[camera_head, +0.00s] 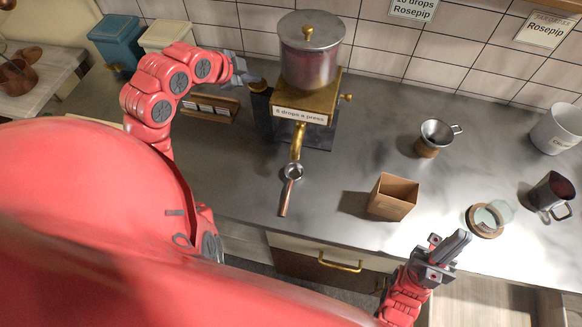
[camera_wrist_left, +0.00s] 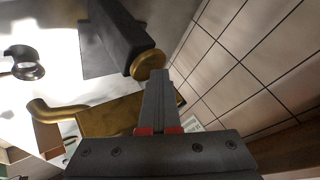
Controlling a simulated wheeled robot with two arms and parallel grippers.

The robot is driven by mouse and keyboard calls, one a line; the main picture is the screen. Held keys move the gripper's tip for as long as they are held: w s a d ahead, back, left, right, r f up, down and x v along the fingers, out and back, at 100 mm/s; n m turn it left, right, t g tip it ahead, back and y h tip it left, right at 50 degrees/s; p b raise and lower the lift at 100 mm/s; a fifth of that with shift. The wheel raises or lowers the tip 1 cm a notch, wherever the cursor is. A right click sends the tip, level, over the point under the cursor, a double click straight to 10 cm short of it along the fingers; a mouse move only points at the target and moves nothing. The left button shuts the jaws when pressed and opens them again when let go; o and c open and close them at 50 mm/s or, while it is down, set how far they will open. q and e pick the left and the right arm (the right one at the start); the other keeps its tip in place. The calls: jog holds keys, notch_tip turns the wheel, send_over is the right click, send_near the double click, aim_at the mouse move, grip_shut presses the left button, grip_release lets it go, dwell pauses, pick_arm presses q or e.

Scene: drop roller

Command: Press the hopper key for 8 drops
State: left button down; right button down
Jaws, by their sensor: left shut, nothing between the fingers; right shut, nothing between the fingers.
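The hopper is a brass box (camera_head: 312,95) on a dark base with a lidded, dark red jar (camera_head: 308,55) on top. Its front label (camera_head: 300,116) reads "drops a press"; the number looks like 6 but is small. A round brass key (camera_head: 258,86) sticks out on its left side, and shows in the left wrist view (camera_wrist_left: 148,66). My left gripper (camera_head: 250,76) is shut and empty, its tips right by this key; I cannot tell if they touch. My right gripper (camera_head: 460,241) is shut and empty at the counter's front right. A strainer spoon (camera_head: 291,176) lies below the brass spout (camera_head: 297,140).
A rack (camera_head: 212,107) sits left of the hopper. Wall signs mention Rosepip.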

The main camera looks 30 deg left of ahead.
aim_at(254, 85)
pick_arm(q)
jog(key=shift+r, duration=0.1)
jog(key=shift+r+p, duration=0.4)
jog(key=shift+r, duration=0.6)
jog(key=shift+r, duration=0.55)
notch_tip(254, 85, up, 5)
jog(key=shift+f+p, duration=0.1)
jog(key=shift+p, duration=0.65)
